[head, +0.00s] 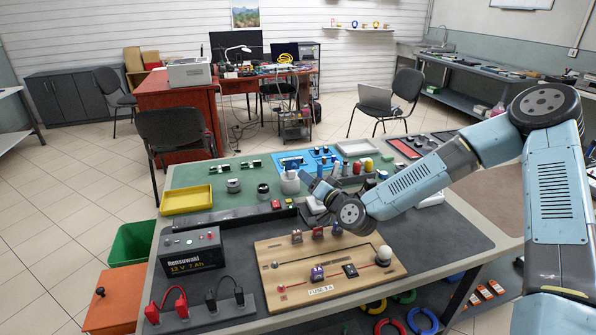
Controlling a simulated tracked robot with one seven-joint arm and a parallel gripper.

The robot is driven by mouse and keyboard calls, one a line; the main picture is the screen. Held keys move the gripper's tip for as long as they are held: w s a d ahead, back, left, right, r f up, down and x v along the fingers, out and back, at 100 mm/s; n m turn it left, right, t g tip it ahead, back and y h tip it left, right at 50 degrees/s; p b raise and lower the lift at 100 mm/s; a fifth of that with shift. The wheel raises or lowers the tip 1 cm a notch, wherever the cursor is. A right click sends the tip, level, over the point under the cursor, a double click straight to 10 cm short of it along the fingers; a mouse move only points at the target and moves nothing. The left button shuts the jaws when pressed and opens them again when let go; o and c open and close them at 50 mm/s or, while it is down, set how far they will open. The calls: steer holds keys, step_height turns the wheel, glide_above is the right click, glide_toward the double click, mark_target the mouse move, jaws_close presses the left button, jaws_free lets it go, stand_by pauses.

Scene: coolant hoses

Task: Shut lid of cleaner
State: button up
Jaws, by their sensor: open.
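My gripper (309,182) is over the middle of the workbench, at the end of my arm reaching in from the right. Its jaws are open and look empty. A small white-and-grey unit (290,183) stands on the bench just left of the fingertips; it may be the cleaner, but I cannot tell for sure. Another pale box (315,206) shows below the gripper, partly hidden by my wrist. I cannot make out a lid or its angle. I cannot tell whether the gripper touches either thing.
A yellow tray (186,199) is at the bench's left. A black battery (190,250) and a wooden fuse board (275,270) are in front. A blue mat (322,157) with small parts lies behind the gripper. Small upright coloured pieces (357,167) stand close to its right.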

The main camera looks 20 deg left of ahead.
mark_target(295, 167)
steer(key=x, duration=0.6)
steer(key=shift+w+a, duration=0.25)
jaws_close()
